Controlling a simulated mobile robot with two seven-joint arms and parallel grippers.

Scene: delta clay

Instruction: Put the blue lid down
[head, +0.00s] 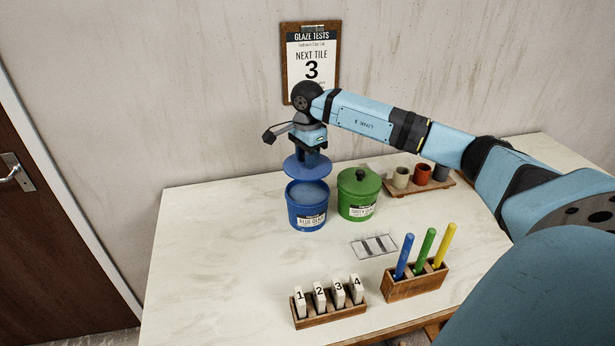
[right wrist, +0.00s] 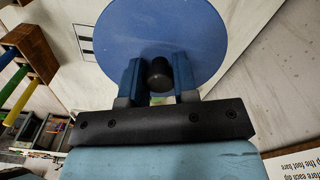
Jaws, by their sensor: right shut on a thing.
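My right gripper (head: 312,152) is shut on the dark knob of the blue lid (head: 306,167). The lid hangs just above the open blue glaze pot (head: 307,217), a little apart from its rim. In the right wrist view the two fingers (right wrist: 159,78) close around the knob, and the round blue lid (right wrist: 165,30) spreads out beyond them. Pale blue glaze shows inside the pot. My left gripper is not in view.
A green pot (head: 358,200) with its lid on stands right of the blue pot. A board of small cups (head: 422,178), a tile rack (head: 330,314), a rack of coloured sticks (head: 415,282) and a small marked plate (head: 374,245) are nearby. The table's left side (head: 205,255) is clear.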

